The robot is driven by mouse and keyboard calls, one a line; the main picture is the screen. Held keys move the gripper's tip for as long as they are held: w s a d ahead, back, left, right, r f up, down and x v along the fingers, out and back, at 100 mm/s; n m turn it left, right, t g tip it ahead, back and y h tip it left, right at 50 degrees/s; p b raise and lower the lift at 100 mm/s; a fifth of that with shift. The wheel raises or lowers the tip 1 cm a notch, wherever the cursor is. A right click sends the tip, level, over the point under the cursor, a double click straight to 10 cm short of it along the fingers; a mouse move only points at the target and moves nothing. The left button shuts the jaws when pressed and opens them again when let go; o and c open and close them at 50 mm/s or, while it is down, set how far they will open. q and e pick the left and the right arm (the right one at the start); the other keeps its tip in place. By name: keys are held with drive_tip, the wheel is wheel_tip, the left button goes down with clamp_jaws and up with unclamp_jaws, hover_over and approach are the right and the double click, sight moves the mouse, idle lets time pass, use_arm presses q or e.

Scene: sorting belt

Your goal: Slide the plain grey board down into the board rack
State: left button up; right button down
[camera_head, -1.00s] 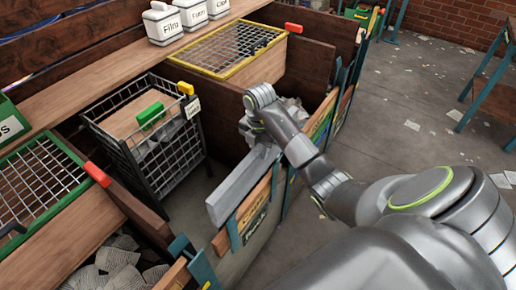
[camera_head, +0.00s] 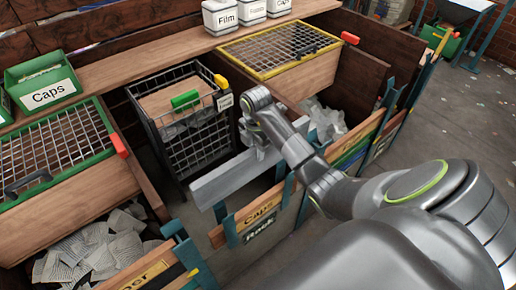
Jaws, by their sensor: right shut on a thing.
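The plain grey board (camera_head: 228,181) is a long pale plank held on edge, roughly level, in the middle of the head view. My right gripper (camera_head: 262,152) is shut on it near its middle; the fingertips are partly hidden by the wrist. The board rack, labelled "Rack" (camera_head: 259,229), stands just below and to the right, with blue posts and a wooden board marked "Caps" (camera_head: 258,209). The grey board appears above and behind the rack's front, its near end clear of the posts. Whether its lower edge touches a slot cannot be told. My left gripper is not in view.
A black wire basket (camera_head: 196,150) with a green handle stands close left of the board. A green-framed grid (camera_head: 58,150) is at left, a yellow-framed grid (camera_head: 280,50) behind. Bays of crumpled scrap (camera_head: 100,245) flank the rack. Open floor (camera_head: 455,130) lies at right.

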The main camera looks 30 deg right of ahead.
drive_tip(key=shift+w+a+f, duration=0.1)
drive_tip(key=shift+w+f, duration=0.05)
drive_tip(key=shift+f, duration=0.2)
use_arm(q)
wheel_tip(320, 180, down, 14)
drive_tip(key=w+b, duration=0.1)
drive_tip(key=b, duration=1.2)
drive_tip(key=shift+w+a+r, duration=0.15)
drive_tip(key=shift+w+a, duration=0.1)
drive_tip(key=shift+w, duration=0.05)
use_arm(e)
wheel_tip(320, 180, down, 18)
use_arm(q)
drive_tip(key=shift+b, duration=0.35)
use_arm(e)
drive_tip(key=shift+f, duration=0.15)
